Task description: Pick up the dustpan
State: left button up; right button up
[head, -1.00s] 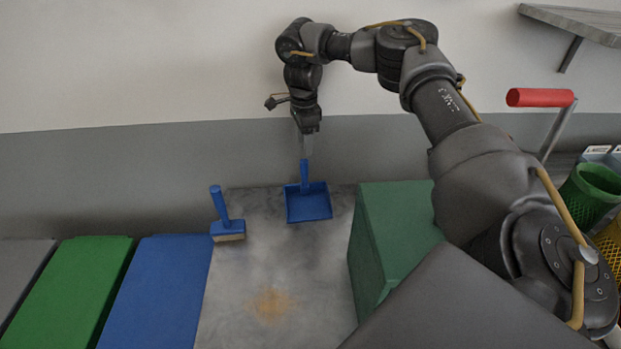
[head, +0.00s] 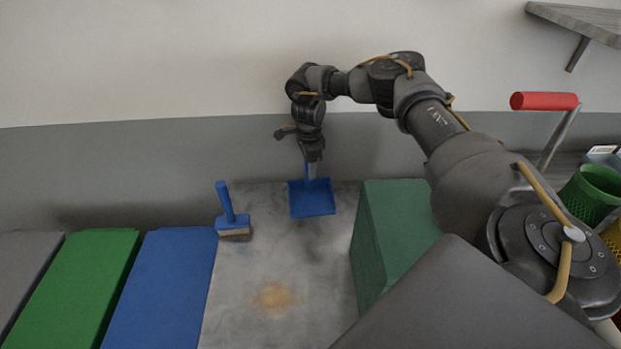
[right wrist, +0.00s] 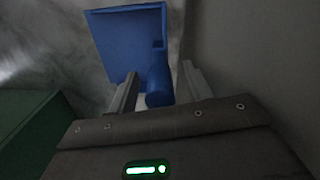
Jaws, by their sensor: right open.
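The blue dustpan (head: 312,199) lies on the grey stone-like surface near the wall, its handle toward the wall. My right gripper (head: 311,165) is above its handle, hiding part of it. In the right wrist view the dustpan's pan (right wrist: 118,42) is at the top, and its handle (right wrist: 159,82) lies between the two open fingers of my right gripper (right wrist: 157,88). I cannot tell whether a finger touches the handle. My left gripper does not show.
A blue brush (head: 232,212) stands left of the dustpan. A green block (head: 395,235) is close on the right. Blue (head: 160,285) and green (head: 80,275) panels lie at the left. A brownish spill (head: 275,297) marks the surface. A red handle (head: 544,101) rises at the right.

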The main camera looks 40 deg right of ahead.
grip_shut()
dwell(0.4)
